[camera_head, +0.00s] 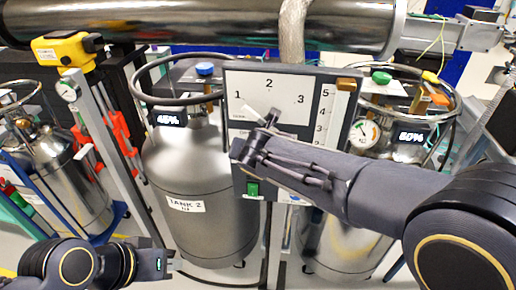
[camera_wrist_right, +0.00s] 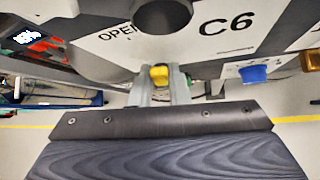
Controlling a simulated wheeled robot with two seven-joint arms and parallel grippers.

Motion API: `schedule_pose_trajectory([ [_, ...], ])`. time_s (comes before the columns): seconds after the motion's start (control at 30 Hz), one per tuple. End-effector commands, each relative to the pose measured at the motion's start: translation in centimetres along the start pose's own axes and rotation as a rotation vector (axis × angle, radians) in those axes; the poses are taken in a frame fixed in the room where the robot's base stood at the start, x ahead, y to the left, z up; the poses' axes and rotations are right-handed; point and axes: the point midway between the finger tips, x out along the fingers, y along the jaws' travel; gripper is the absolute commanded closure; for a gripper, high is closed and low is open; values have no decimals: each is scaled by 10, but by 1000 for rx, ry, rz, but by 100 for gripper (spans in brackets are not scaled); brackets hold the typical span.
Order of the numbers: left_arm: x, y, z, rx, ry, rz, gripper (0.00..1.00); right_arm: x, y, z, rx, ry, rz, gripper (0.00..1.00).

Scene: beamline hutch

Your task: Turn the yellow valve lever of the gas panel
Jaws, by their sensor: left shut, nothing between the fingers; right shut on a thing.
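The yellow valve lever (camera_wrist_right: 160,75) shows in the right wrist view as a small yellow end below a dark round hub (camera_wrist_right: 162,12) on a pale plate marked "OPEN". My right gripper (camera_wrist_right: 160,88) is shut on this yellow end. In the head view my right arm reaches in from the right across the grey panel (camera_head: 290,92), and hides the lever and most of its own gripper. My left gripper (camera_head: 172,264) is shut and empty at the lower left, in front of the tank and apart from the panel.
The panel carries a dial numbered 1 to 3 and a green button (camera_head: 252,189). Steel tank 2 (camera_head: 195,175) stands behind it, and another tank (camera_head: 340,235) stands to the right. A large steel pipe (camera_head: 200,25) crosses the top. A blue knob (camera_wrist_right: 253,73) is right of the right gripper.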

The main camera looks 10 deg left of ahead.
Motion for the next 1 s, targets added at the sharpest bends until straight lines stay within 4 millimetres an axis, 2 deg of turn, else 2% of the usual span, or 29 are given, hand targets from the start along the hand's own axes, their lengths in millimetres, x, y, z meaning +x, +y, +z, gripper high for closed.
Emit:
schedule_pose_trajectory([
  [0.03,-11,5,-5,0,0,0,100,-4,5,5,-27,-1,-25,100],
  [0.1,-17,8,-9,0,0,0,100,-4,8,4,-59,0,-59,100],
  [0.4,-34,16,-17,0,0,0,100,-1,15,2,-156,0,-156,100],
  [1.0,-38,17,-19,0,0,0,100,2,16,-1,-186,0,-185,100],
])
